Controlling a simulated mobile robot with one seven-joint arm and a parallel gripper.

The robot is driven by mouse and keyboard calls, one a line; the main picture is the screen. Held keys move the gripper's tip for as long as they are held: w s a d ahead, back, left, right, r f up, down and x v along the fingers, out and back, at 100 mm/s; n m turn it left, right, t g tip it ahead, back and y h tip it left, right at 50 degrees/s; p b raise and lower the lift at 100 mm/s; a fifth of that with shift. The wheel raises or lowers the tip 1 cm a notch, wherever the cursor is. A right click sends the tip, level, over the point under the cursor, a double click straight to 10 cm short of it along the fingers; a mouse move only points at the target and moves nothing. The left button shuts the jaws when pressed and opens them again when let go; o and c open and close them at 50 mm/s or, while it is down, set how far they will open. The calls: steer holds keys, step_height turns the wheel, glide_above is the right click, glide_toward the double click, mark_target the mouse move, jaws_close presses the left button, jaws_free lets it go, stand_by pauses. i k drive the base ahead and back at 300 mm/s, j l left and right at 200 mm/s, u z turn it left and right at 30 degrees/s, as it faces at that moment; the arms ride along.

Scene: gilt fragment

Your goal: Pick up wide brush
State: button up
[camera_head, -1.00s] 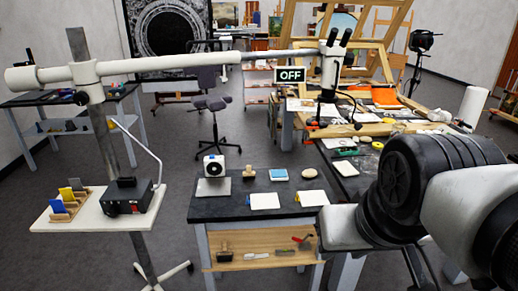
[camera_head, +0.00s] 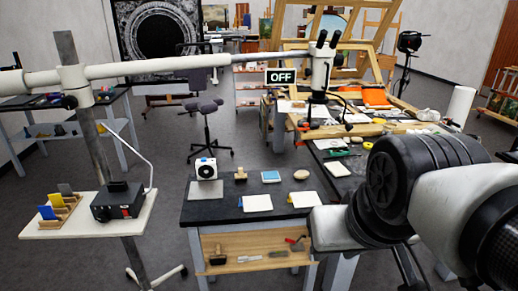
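A small wooden-handled thing (camera_head: 240,174) stands on the dark table top, right of a white box with a round dark front; it may be the wide brush, but it is too small to be sure. Another brush-like thing with a dark block (camera_head: 218,257) lies at the left of the wooden lower shelf. I cannot tell which of these is the wide brush. My arm fills the right side of the view, in front of the table's right end. My gripper is not in view.
A white stand (camera_head: 150,215) with a black box is on the left. A microscope boom (camera_head: 150,72) crosses above. Grey floor lies between stand and table.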

mark_target(241, 176)
steer(key=i+j, duration=0.2)
steer(key=i, duration=0.35)
steer(key=i+j+u, duration=0.1)
steer(key=i, duration=0.4)
steer(key=i+j, duration=0.3)
steer(key=i, duration=0.25)
